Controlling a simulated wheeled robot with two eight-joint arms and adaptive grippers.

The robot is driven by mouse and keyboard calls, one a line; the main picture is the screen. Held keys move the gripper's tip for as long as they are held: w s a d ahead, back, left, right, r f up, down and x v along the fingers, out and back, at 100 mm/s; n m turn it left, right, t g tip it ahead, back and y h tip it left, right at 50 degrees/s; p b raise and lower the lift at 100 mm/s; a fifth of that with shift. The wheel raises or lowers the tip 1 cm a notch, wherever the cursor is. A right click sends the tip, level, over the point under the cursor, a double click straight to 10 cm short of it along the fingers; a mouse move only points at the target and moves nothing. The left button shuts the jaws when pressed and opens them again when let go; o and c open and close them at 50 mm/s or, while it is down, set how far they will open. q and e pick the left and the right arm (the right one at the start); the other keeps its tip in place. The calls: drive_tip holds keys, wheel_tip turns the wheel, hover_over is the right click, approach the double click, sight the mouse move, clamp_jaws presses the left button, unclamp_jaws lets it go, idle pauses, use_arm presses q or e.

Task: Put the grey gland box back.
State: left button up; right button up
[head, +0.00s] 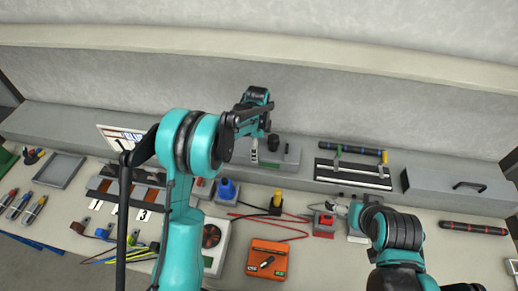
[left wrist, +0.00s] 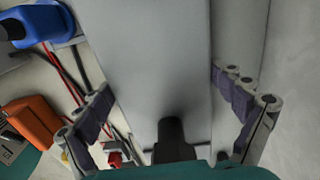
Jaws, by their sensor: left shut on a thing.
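The grey gland box (head: 288,156), with a black knob on top, is at the back middle by the long grey ledge. My left gripper (head: 256,122) is above its left end, partly covering it. In the left wrist view, a broad grey face of the box (left wrist: 150,60) with a black stub lies between the two jointed fingers of my left gripper (left wrist: 172,112), which is shut on the box. Whether the box rests on the ledge or hangs just above it cannot be told. My right gripper (head: 350,212) is at the right, low over the bench; its fingers are unclear.
A black-handled grey cover (head: 458,188) and a rack (head: 352,174) stand right of the box. A blue connector (head: 227,190), a yellow-black plug (head: 277,202), a red-topped block (head: 324,222) and an orange case (head: 267,261) are in front. Red and black cables cross the bench.

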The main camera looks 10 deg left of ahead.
use_arm(q)
drive_tip(key=shift+a+f, duration=0.1)
drive_tip(key=shift+a, duration=0.05)
drive_tip(key=o, duration=1.2)
drive_tip(key=shift+d, duration=0.25)
drive_tip(key=shift+a, duration=0.1)
drive_tip(key=shift+r, duration=0.35)
wheel_tip(320, 180, up, 7)
drive_tip(key=shift+r+p, duration=0.1)
drive_tip(key=shift+p, duration=0.7)
drive_tip(key=shift+s, duration=0.1)
